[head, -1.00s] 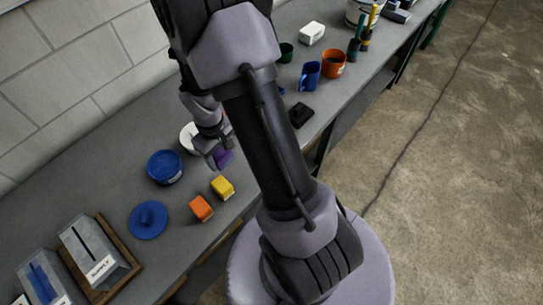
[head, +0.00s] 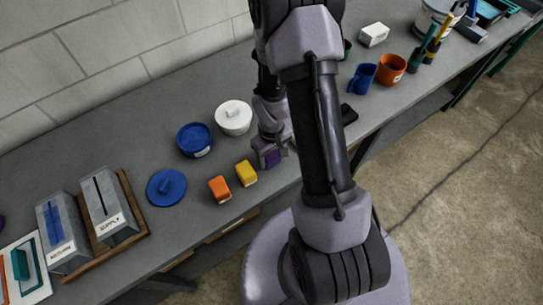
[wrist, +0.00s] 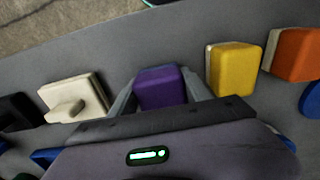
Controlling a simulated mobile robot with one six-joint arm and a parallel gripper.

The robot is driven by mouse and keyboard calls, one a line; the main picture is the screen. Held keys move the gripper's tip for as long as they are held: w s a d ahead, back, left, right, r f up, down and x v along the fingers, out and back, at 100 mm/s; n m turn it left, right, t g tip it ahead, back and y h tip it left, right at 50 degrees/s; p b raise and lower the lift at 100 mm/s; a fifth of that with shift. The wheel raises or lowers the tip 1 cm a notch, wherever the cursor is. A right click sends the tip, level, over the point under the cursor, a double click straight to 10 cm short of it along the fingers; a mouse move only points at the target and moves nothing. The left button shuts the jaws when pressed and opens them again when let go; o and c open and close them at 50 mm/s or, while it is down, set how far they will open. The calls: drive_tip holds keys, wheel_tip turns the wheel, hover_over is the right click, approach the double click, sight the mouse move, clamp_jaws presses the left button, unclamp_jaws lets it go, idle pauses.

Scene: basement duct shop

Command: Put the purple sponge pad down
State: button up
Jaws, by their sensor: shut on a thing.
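The purple sponge pad (wrist: 160,88) is between the two fingers of my gripper (wrist: 163,100) in the wrist view, and the gripper is shut on it. In the head view the purple pad (head: 271,157) shows at the end of my gripper (head: 270,155), over the grey bench (head: 110,120) to the right of the yellow sponge pad (head: 246,173). Whether the pad touches the bench top I cannot tell. In the wrist view the yellow pad (wrist: 232,68) stands close to the right finger, apart from it.
An orange pad (head: 219,188) lies left of the yellow one. A cream block with a handle (wrist: 75,97) lies left of the gripper in the wrist view.

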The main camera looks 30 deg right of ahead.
drive_tip(key=shift+f, duration=0.25)
drive_tip(key=o, duration=1.2)
drive_tip(key=shift+r, duration=0.1)
drive_tip(key=shift+r, duration=0.1)
